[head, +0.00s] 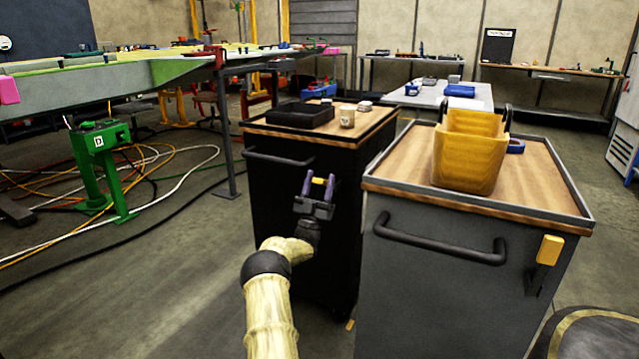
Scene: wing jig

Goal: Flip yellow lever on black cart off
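The black cart (275,215) stands in the middle of the head view, with a wooden top and a dark bar handle on its front. A small yellow piece, apparently the yellow lever (320,181), shows on the cart's front near its right edge. My gripper (320,183) is in front of that face, its two purple fingers pointing up and apart, one on each side of the yellow piece. The fingers look open; whether they touch it cannot be told. The lever's base and lower part are hidden behind my gripper.
A grey cart (450,290) stands close on the right, with its own yellow lever (550,250), a bar handle and a yellow bin (468,152) on top. A black tray (300,114) lies on the black cart. Cables and a green stand (104,165) occupy the left floor.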

